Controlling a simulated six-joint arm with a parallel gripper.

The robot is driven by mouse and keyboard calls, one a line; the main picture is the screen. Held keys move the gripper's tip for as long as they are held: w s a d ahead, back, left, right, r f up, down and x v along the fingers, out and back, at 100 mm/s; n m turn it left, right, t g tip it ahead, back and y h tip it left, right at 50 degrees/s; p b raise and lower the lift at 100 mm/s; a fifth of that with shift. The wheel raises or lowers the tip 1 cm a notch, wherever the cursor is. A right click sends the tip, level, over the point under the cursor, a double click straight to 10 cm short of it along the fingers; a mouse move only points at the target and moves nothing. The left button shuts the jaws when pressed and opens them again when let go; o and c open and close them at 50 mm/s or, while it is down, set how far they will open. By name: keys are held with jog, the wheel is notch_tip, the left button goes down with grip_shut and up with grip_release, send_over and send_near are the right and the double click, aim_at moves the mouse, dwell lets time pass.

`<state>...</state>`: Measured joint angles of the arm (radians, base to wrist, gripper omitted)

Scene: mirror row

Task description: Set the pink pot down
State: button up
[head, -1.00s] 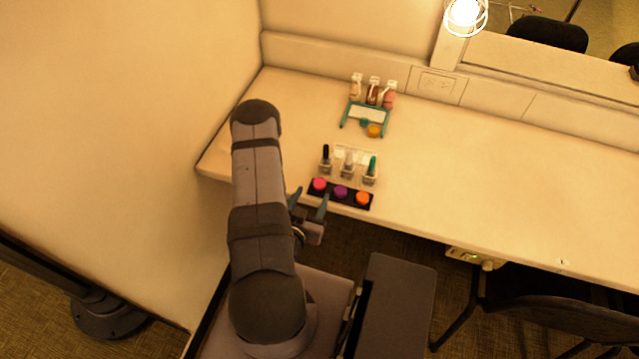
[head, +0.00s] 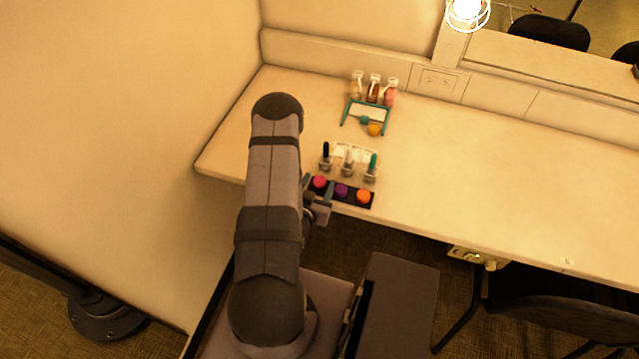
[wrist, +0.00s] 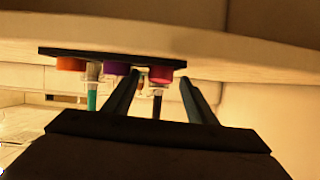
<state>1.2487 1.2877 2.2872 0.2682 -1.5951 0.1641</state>
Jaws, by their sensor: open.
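The pink pot (head: 319,182) stands at the left end of a black strip (head: 351,198) at the table's front edge. A purple pot (head: 341,190) and an orange pot (head: 363,197) stand on the same strip. My gripper (head: 319,188) is open, with its fingers reaching to either side of the pink pot. The wrist view looks upside down; there the pink pot (wrist: 160,76) shows between the open fingertips (wrist: 160,80). I cannot tell whether a finger touches it.
Nail polish bottles (head: 347,168) stand just behind the strip. A teal-edged holder (head: 365,117) with a yellow pot (head: 374,129) and more small bottles (head: 373,90) are farther back. The tabletop (head: 490,170) to the right is clear. A wall is at left.

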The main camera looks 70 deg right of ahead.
aim_at(318, 186)
jog(key=c, duration=1.2)
jog(key=shift+r, duration=0.15)
jog(key=shift+c, duration=0.2)
notch_tip(318, 186, up, 10)
jog(key=shift+b, duration=0.45)
